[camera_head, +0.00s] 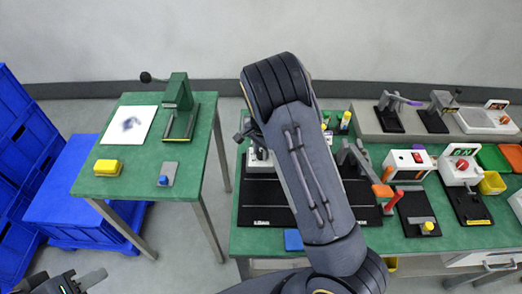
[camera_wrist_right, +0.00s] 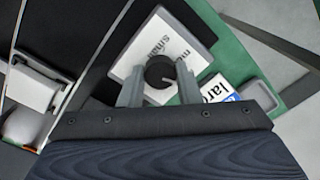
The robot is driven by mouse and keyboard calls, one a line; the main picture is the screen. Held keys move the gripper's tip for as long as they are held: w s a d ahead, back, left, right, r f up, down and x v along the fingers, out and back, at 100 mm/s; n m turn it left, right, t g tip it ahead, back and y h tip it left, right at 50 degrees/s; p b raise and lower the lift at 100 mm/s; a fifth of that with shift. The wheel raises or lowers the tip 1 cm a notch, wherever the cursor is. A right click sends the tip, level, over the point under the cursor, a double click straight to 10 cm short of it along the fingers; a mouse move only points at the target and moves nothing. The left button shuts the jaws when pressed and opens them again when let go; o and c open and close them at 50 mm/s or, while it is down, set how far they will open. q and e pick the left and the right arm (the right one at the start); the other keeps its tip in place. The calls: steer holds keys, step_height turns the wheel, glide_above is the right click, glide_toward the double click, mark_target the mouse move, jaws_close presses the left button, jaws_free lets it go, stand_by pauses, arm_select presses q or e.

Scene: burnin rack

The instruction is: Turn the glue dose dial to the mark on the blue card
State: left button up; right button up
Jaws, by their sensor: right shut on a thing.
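The glue dose dial (camera_wrist_right: 159,70) is a dark round knob on a white plate (camera_wrist_right: 150,32) printed with "small" and a partly hidden word beginning "mu". A light pointer line on the knob points right and slightly down in the wrist view. My right gripper (camera_wrist_right: 160,80) is shut on the knob, one finger on each side. In the head view my right arm covers the gripper and most of the dial. My left gripper (camera_head: 78,284) is at the lower left, away from everything.
A separate green table (camera_head: 128,187) has a press (camera_head: 179,95) and yellow block (camera_head: 107,167). Floor lies between them.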

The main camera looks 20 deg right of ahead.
mark_target(261, 153)
steer(key=o, duration=1)
steer(key=shift+r, duration=0.1)
step_height(261, 153, up, 7)
steer(key=shift+b, duration=0.5)
steer(key=shift+s+r, duration=0.1)
steer(key=shift+r, duration=0.25)
